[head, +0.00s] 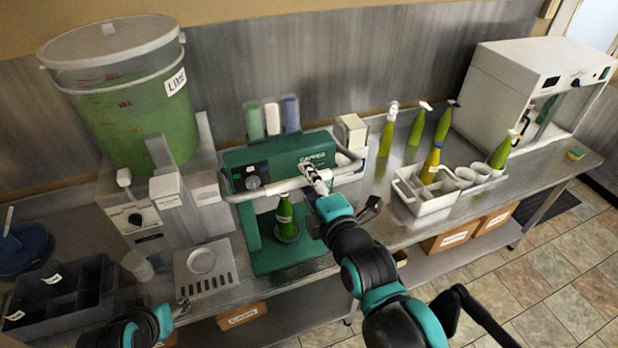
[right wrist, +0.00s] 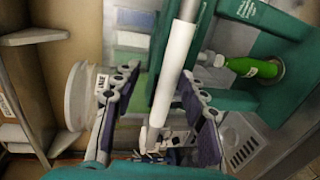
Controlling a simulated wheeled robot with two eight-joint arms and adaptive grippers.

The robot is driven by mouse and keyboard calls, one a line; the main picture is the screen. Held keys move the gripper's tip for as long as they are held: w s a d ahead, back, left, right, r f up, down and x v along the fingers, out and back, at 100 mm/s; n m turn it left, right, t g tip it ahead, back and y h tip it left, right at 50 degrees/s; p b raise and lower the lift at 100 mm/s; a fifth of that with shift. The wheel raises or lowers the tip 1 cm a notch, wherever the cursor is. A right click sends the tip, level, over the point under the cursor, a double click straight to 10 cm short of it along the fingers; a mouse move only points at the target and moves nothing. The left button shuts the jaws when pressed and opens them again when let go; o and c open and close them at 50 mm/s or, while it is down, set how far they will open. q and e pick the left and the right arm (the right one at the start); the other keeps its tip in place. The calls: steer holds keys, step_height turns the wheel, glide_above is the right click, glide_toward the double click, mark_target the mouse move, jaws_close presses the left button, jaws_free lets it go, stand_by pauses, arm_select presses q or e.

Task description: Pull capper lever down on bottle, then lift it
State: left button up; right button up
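The green capper (head: 262,162) stands on the steel counter. Its lever (head: 262,191), a pale bar, runs across the front, and it passes lengthwise between my right fingers in the right wrist view (right wrist: 174,70). A green bottle (head: 285,214) stands upright on the capper's base below the lever; it also shows in the right wrist view (right wrist: 243,67). My right gripper (head: 315,180) is at the lever; its fingers (right wrist: 160,112) are spread on both sides of the bar, with gaps visible. My left gripper (head: 183,306) is low at the counter's front; its opening is unclear.
A large bucket of green liquid (head: 140,115) stands at the left. A white caddy (head: 440,204) with bottles and cups is right of the capper, before a white cabinet (head: 528,82). A dark divided bin (head: 62,298) is at lower left.

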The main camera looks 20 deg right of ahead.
steer(key=shift+r, duration=0.75)
